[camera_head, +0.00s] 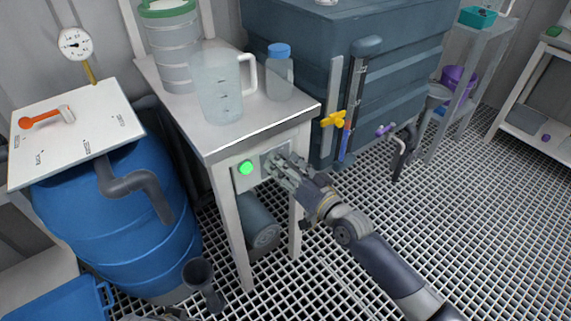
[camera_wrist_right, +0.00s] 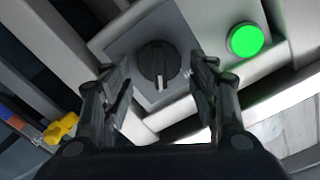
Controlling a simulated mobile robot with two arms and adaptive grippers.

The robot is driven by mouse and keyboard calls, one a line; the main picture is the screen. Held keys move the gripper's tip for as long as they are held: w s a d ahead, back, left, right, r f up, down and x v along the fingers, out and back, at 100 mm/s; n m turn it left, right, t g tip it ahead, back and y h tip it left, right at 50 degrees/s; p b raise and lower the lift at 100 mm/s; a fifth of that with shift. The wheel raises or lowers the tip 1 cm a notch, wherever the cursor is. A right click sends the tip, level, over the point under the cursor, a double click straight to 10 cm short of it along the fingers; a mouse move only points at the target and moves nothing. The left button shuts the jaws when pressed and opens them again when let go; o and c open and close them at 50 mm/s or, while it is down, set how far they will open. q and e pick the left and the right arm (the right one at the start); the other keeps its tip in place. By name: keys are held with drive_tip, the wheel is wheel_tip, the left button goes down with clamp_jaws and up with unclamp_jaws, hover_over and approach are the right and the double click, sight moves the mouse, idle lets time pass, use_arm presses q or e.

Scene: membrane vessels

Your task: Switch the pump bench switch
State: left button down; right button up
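The pump bench switch is a black rotary knob (camera_wrist_right: 158,64) with a pale pointer mark on a grey plate (camera_wrist_right: 150,40). Beside it a round green lamp (camera_wrist_right: 245,40) is lit; it also shows in the head view (camera_head: 246,168) on the bench's front. My right gripper (camera_wrist_right: 160,95) is open, its two fingers on either side of the knob, with visible gaps to it. In the head view my right gripper (camera_head: 278,167) is at the bench's front panel and hides the knob. My left gripper is not clearly in view.
The white bench (camera_head: 215,145) carries a clear measuring jug (camera_head: 220,90), a blue-capped bottle (camera_head: 280,75) and a stacked clear container (camera_head: 172,50). A blue barrel (camera_head: 120,220) stands left. A yellow valve handle (camera_head: 333,118) and pipes are just right of my gripper. Grating floor lies open at right.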

drive_tip(key=v, duration=1.2)
idle(0.3)
